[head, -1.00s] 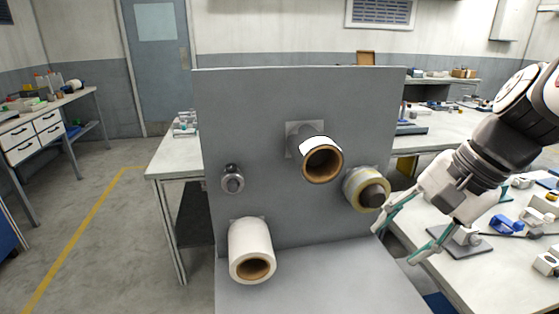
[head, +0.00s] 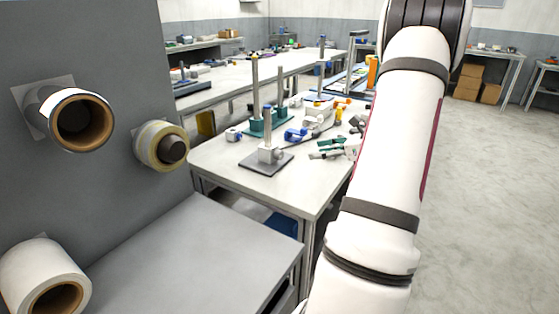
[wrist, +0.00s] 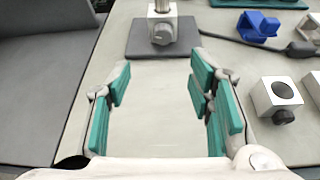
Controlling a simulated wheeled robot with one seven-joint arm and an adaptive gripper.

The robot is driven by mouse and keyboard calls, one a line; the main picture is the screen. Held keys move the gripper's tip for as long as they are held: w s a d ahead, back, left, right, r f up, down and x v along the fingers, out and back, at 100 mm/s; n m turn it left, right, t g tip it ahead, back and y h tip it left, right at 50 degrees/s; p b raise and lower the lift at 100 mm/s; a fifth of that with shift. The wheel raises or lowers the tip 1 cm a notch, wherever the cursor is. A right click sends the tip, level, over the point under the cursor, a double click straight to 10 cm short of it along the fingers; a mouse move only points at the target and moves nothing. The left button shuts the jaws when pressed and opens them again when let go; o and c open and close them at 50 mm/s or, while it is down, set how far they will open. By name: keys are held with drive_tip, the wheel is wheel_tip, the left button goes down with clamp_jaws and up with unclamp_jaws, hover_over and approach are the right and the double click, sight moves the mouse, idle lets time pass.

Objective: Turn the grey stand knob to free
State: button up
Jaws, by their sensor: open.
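The grey stand has a flat dark base (head: 253,166) and a pale block (head: 268,153) on a post, near the front left corner of the right-hand table. In the wrist view the block (wrist: 160,13) stands at the top middle on its dark base (wrist: 140,40). A round grey knob (wrist: 162,34) on the block faces my gripper. The knob's setting cannot be read. My gripper (head: 319,150) is to the right of the stand in the head view. In the wrist view my gripper (wrist: 158,72) is open and empty, its teal-padded fingers apart, short of the knob.
A pale block with a dark hole (wrist: 272,95) is nearer on the right. Upright posts on teal bases (head: 262,127) stand behind. A grey panel (head: 120,60) with rolls is at left.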

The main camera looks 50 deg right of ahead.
sight(282, 156)
drive_tip(key=shift+d+f, duration=0.2)
drive_tip(key=shift+d, duration=0.05)
drive_tip(key=b+x, duration=0.2)
drive_tip(key=x, duration=1.1)
drive_tip(key=shift+w+a, duration=0.1)
drive_tip(key=shift+w, duration=0.15)
clamp_jaws()
